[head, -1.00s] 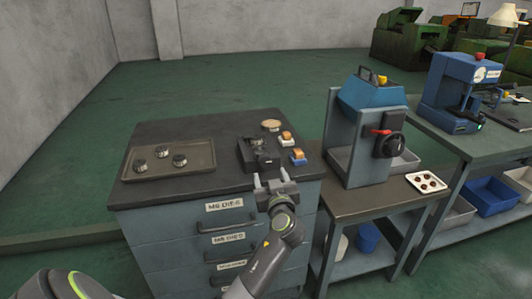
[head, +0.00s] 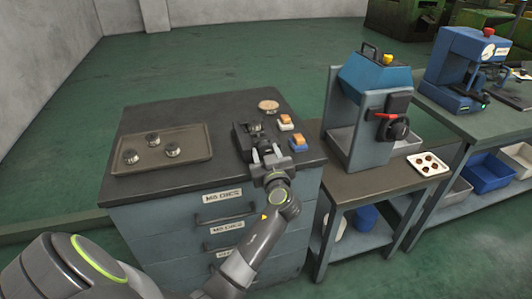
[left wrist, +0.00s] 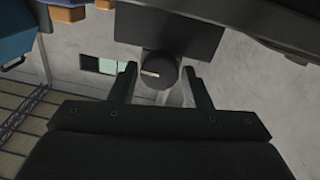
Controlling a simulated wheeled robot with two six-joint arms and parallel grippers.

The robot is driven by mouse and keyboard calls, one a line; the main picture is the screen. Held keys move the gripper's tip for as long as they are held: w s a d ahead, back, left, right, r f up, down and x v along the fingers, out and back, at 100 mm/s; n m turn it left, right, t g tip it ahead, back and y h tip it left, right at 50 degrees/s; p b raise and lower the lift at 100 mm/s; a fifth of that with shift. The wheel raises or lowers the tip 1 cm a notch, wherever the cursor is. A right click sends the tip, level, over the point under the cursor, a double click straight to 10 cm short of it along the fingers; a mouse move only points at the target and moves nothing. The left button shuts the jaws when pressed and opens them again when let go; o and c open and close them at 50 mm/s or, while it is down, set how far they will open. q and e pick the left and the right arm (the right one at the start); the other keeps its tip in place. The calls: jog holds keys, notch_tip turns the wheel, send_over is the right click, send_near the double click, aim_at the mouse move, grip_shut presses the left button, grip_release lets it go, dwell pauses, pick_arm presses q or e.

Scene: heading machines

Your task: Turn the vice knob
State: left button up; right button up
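The dark vice (head: 241,139) stands on the cabinet top, near its right front edge. My left gripper (head: 267,155) is at the front of the vice, with its fingers pointing at it. In the left wrist view the round dark vice knob (left wrist: 158,84), with a pale mark on its face, shows between the two fingers of the left gripper (left wrist: 159,69). The fingers are open, with a gap visible on each side of the knob. The knob is hidden behind the gripper in the head view. My right gripper is not in view.
A tray (head: 194,133) with several round dies lies left on the cabinet top (head: 190,185). Orange-topped blocks (head: 298,144) and a round disc (head: 268,106) lie right of and behind the vice. A blue-topped machine (head: 372,110) stands on the bench to the right.

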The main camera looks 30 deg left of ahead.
pick_arm(q)
jog(key=c, duration=0.6)
jog(key=shift+m, duration=0.4)
jog(key=m, duration=0.2)
jog(key=shift+r+m, duration=0.1)
jog(key=shift+m, duration=0.3)
jog(key=m+p, duration=0.1)
jog(key=m, duration=0.2)
jog(key=shift+r+m+g, duration=0.1)
jog(key=shift+m+g, duration=0.2)
jog(key=m+p, duration=0.2)
jog(key=m, duration=0.3)
jog(key=shift+w, duration=0.1)
jog(key=shift+d+m+g+p, duration=0.1)
jog(key=shift+m+g+p, duration=0.2)
jog(key=shift+m+p, duration=1.3)
jog(key=shift+m+b, duration=0.55)
jog(key=shift+m, duration=0.15)
